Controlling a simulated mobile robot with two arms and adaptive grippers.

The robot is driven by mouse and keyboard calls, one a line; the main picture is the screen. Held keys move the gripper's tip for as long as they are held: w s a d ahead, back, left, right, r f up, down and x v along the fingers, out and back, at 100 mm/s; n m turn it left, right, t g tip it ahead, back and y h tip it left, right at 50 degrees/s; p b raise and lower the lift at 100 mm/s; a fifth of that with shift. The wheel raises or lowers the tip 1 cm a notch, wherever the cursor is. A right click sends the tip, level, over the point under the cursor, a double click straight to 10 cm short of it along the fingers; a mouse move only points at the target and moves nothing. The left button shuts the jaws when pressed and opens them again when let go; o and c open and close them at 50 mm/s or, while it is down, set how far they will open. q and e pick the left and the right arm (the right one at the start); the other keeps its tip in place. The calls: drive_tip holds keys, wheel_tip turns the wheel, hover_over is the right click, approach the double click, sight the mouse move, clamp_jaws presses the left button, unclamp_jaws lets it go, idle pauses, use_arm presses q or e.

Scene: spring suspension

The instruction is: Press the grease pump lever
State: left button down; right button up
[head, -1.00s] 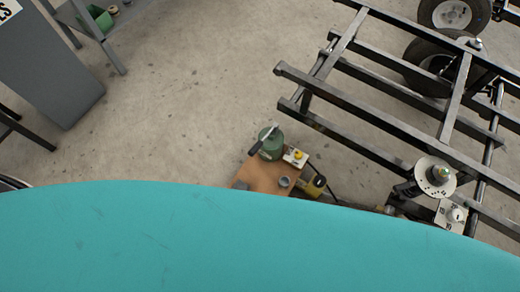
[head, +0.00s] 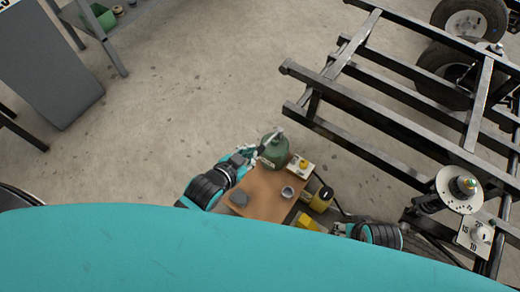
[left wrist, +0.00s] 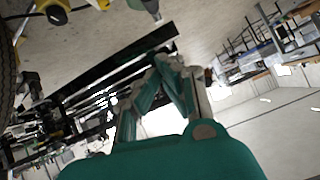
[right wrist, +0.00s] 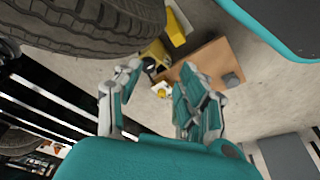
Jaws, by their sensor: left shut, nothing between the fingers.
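The grease pump (head: 274,154) is a green canister standing at the back of a small brown cart top. Its lever (head: 279,134) slopes across the top, and its dark handle end is hidden by my left gripper. My left gripper (head: 254,153) is shut and empty, at the pump's left side by the handle; I cannot tell whether it touches. It also shows with its fingers together in the left wrist view (left wrist: 168,66). My right gripper (head: 338,228) is right of the cart, away from the pump; its fingers stand apart and empty in the right wrist view (right wrist: 160,72).
The brown cart top (head: 262,204) carries a white box with a yellow button (head: 301,165), a small grey cup (head: 287,191) and a grey block (head: 239,198). A yellow device (head: 321,200) stands to its right. A black steel frame (head: 400,130) fills the right side.

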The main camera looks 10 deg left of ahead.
use_arm(q)
drive_tip(key=w+d+f+b, duration=0.1)
drive_tip(key=w+f+b, duration=0.4)
drive_tip(key=w+f, duration=0.2)
drive_tip(key=shift+d+f, duration=0.2)
drive_tip(key=shift+f, duration=0.95)
use_arm(e)
wheel_tip(320, 180, up, 8)
drive_tip(key=t, duration=0.1)
drive_tip(key=shift+f, duration=0.2)
